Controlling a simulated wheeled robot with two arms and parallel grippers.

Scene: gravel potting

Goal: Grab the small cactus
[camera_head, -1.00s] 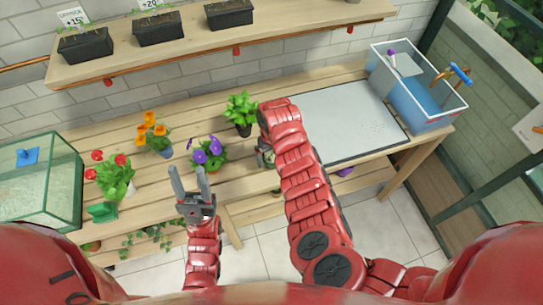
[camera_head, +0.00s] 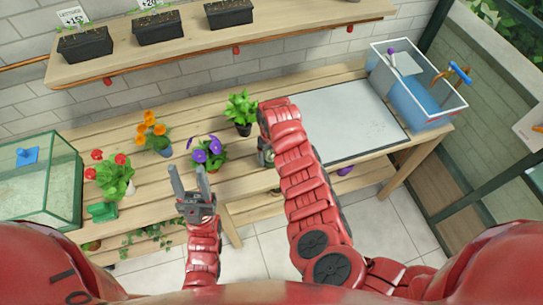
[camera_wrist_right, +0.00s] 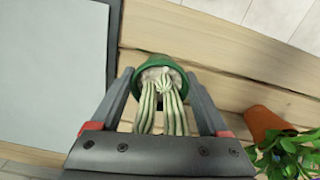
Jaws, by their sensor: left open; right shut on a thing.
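The small cactus (camera_wrist_right: 161,105) shows in the right wrist view, with pale green ribbed stems in a green pot (camera_wrist_right: 150,67). The right gripper (camera_wrist_right: 158,85) is around it, one finger on each side, shut on it. In the head view my right arm hides the cactus and most of that gripper. My left gripper (camera_head: 190,183) is open and empty, in front of the purple-flowered plant at the table's front edge.
On the wooden table stand a green leafy plant (camera_head: 242,108), a purple-flowered plant (camera_head: 208,153), an orange-flowered plant (camera_head: 153,135) and a red-flowered plant (camera_head: 114,178). A glass tank (camera_head: 38,180) is at left. A grey mat (camera_head: 345,120) and blue bin (camera_head: 425,95) are at right.

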